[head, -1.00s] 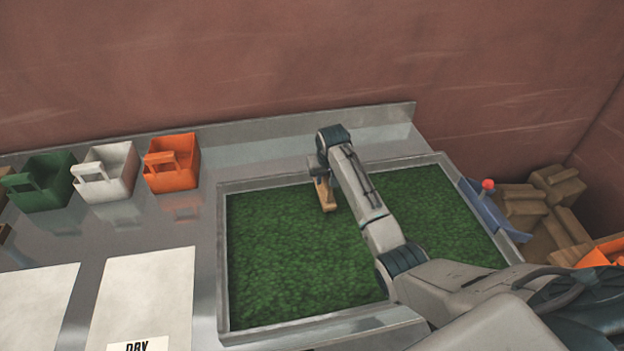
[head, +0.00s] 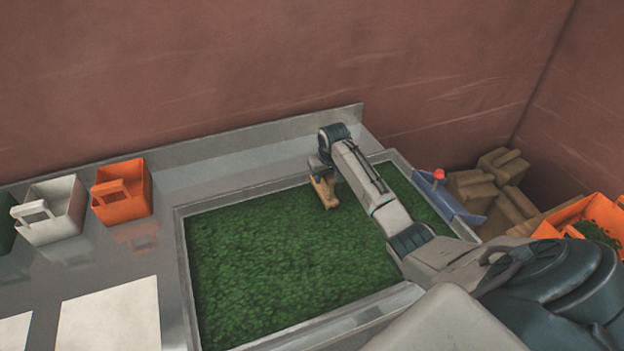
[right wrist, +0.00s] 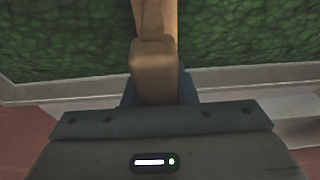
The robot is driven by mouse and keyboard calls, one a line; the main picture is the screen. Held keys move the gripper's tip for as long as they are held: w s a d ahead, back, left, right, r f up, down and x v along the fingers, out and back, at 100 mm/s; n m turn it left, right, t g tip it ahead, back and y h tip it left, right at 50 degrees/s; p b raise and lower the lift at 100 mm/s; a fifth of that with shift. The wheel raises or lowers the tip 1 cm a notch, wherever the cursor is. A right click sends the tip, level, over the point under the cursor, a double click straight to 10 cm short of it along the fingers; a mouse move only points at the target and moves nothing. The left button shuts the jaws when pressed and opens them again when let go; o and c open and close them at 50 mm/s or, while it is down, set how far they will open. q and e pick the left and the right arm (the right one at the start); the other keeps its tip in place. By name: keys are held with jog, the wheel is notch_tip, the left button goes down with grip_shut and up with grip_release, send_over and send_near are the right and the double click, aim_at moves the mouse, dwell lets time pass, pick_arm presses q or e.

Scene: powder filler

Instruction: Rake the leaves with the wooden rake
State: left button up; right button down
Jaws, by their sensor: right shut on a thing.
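The green leaves (head: 270,262) fill a shallow metal-rimmed tray (head: 187,290) set in the counter; they also show in the right wrist view (right wrist: 70,40). My right gripper (head: 318,172) is over the tray's far side, shut on the wooden rake (head: 325,192). In the right wrist view, the rake's light-brown handle (right wrist: 155,65) runs up from the gripper over the leaves; its far end is out of that view. In the head view only a short wooden part shows, and I cannot tell whether it touches the leaves. My left gripper is not in view.
An orange basket (head: 122,192) and a white basket (head: 50,212) stand on the counter at left. White sheets (head: 110,325) lie in front of them. A blue piece with a red knob (head: 440,177) is at the tray's right edge. Brown blocks (head: 500,190) and an orange bin (head: 600,215) are beyond.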

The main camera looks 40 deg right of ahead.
jog(key=s+d, duration=0.1)
jog(key=d, duration=0.4)
jog(key=s+d+b, duration=0.1)
jog(key=d, duration=0.4)
jog(key=s+d, duration=0.1)
jog(key=d, duration=0.4)
jog(key=shift+s+d, duration=0.1)
jog(key=shift+s, duration=0.2)
jog(key=s+d+b, duration=0.1)
jog(key=d+b, duration=0.1)
jog(key=d, duration=0.2)
jog(key=s+d+b, duration=0.1)
jog(key=d+b, duration=0.1)
jog(key=d, duration=0.2)
jog(key=d+b, duration=0.3)
jog(key=d, duration=0.1)
jog(key=shift+s+f, duration=0.2)
jog(key=shift+s, duration=0.2)
notch_tip(320, 180, up, 7)
jog(key=p, duration=0.6)
jog(key=shift+a+p, duration=0.15)
jog(key=shift+p, duration=0.2)
